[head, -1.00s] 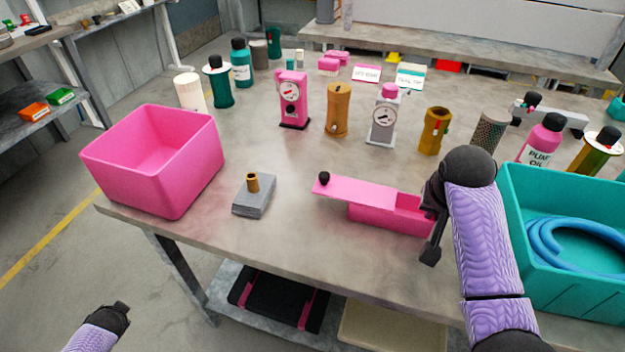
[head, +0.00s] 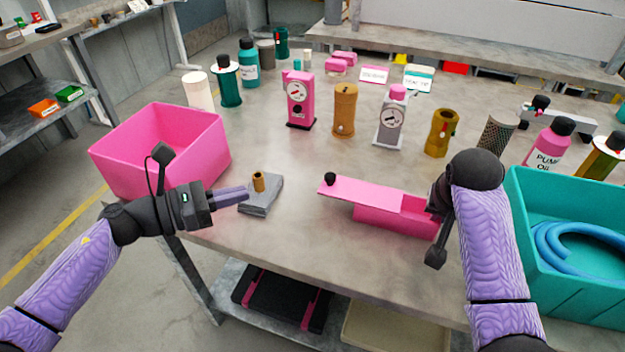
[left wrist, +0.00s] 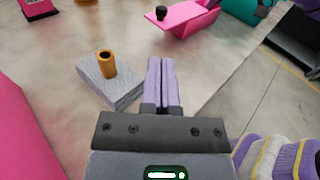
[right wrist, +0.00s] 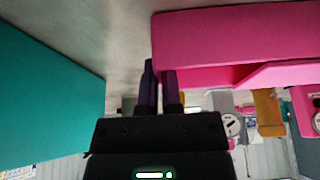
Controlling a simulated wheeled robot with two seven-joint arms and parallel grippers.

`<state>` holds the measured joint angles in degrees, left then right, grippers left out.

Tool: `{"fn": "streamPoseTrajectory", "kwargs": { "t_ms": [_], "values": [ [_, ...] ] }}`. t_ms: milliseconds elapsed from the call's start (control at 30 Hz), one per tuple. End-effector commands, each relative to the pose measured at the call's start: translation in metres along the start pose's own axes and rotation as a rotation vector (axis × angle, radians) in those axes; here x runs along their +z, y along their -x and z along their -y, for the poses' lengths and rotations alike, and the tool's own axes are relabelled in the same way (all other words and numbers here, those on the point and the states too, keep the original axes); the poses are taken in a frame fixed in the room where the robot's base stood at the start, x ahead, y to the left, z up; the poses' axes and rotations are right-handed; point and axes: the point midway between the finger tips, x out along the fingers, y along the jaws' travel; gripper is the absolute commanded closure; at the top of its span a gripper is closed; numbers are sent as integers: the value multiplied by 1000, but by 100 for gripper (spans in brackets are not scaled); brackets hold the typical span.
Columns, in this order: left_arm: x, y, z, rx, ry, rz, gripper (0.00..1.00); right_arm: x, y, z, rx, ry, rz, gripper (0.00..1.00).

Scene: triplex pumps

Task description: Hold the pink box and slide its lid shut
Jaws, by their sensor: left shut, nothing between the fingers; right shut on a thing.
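The pink box (head: 398,222) sits on the table at centre right in the head view. Its flat pink lid (head: 365,191) lies on top, slid out past the box's left end, and the right part of the box is open. A black knob (head: 330,179) stands on the lid's left end. My right gripper (head: 436,213) is shut on the box's right end wall; the box also fills the top of the right wrist view (right wrist: 240,35). My left gripper (head: 246,194) is shut and empty, left of the lid and beside the grey block. The left wrist view shows the lid's knob (left wrist: 161,12) ahead.
A grey block with a brass peg (head: 260,195) stands by the left fingers. A pink bin (head: 190,160) is behind my left arm, and a teal bin (head: 560,285) with blue hose is right. Pumps and bottles stand farther back. The table between block and lid is clear.

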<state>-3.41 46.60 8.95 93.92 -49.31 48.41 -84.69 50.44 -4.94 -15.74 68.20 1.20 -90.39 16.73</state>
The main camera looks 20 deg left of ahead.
Motion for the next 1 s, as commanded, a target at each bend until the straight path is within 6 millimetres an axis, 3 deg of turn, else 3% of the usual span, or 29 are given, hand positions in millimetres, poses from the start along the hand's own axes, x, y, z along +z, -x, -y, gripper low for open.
{"fn": "streamPoseTrajectory", "kwargs": {
  "t_ms": [167, 500, 700, 1000],
  "values": [
    [-8, -16, 4, -9, -30, -26, 100, 0, 0, 0, 0, 0, -1, 100],
    [-9, -91, 4, -7, -26, -21, 100, 0, 0, 0, 0, 0, -1, 100],
    [-10, -125, 4, -6, -25, -23, 100, 0, 0, 0, 0, 0, -1, 100],
    [-11, -140, 4, -5, -25, -25, 100, 0, 0, 0, 0, 0, -1, 100]
  ]
}}
